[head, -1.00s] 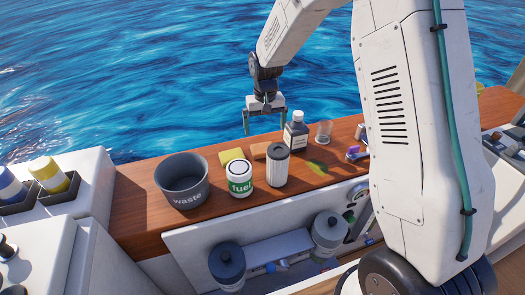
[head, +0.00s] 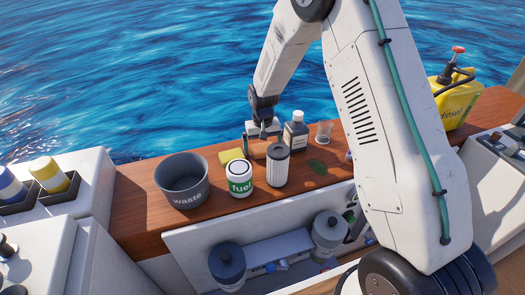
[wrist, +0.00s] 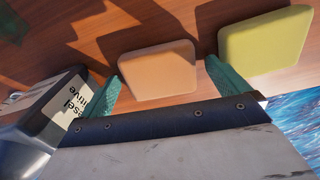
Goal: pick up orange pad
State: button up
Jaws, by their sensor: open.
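The orange pad (wrist: 157,72) lies on the wooden counter, between and just beyond the two teal fingertips in the wrist view. In the head view the orange pad (head: 259,150) is partly hidden behind the white filter canister and the fuel can. My gripper (head: 262,136) is low over the counter at the pad, with its fingers mostly hidden there. In the wrist view my gripper (wrist: 160,83) is open, one finger on each side of the pad, with nothing held.
A yellow pad (wrist: 265,46) lies close beside the right finger. A dark additive bottle (head: 295,133) stands close on the other side. The fuel can (head: 239,179), white canister (head: 277,166) and waste bin (head: 182,182) stand nearby. A yellow diesel can (head: 457,100) is at right.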

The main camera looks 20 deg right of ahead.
aim_at(263, 148)
jog(key=c, duration=1)
jog(key=shift+r, duration=0.1)
notch_tip(263, 148, up, 10)
jog(key=shift+f, duration=0.1)
jog(key=shift+o, duration=0.4)
